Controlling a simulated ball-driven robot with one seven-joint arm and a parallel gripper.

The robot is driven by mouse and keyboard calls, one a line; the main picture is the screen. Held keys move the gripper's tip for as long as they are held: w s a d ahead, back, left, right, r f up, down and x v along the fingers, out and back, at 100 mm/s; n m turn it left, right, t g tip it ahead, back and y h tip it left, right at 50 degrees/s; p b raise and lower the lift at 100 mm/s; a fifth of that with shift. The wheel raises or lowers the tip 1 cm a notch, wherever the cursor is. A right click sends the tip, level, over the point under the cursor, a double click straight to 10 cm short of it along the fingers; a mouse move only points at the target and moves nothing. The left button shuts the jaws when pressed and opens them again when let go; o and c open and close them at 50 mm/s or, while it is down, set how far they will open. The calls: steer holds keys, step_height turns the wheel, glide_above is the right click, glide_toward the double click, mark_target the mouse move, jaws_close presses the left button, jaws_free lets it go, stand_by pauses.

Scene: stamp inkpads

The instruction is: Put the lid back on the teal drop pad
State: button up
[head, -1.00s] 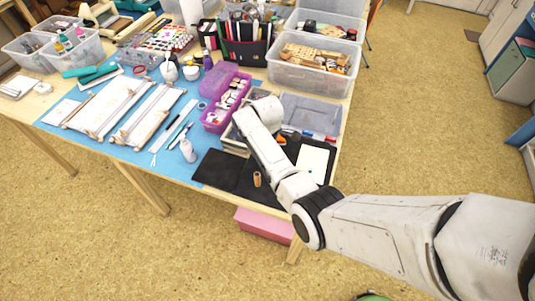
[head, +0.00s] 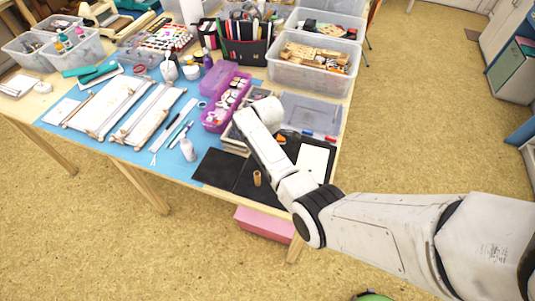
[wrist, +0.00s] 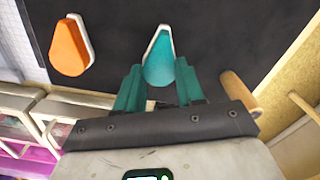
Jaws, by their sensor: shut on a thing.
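My gripper (wrist: 159,78) is shut, its two teal fingers on either side of the wide end of a teal drop-shaped lid (wrist: 160,60). A white edge shows along its pointed end and left side, over a black mat (wrist: 215,40). I cannot tell whether the lid rests on the pad's base or is held just above it. An orange drop pad (wrist: 67,50) with a white edge lies apart to the left. In the head view my arm hides the fingers and the teal pad.
A small wooden cylinder (head: 257,178) stands on the black mat, and it shows right of the fingers in the wrist view (wrist: 238,90). A white card (head: 312,160) lies on the mat. A purple box (head: 216,121) and clear bin (head: 313,82) stand nearby.

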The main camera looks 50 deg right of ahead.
steer(key=o, duration=1.5)
steer(key=shift+r, duration=0.1)
steer(key=shift+r+p, duration=1.15)
steer(key=shift+p, duration=0.1)
steer(key=shift+r+p, duration=0.45)
steer(key=shift+r, duration=1.8)
jaws_close()
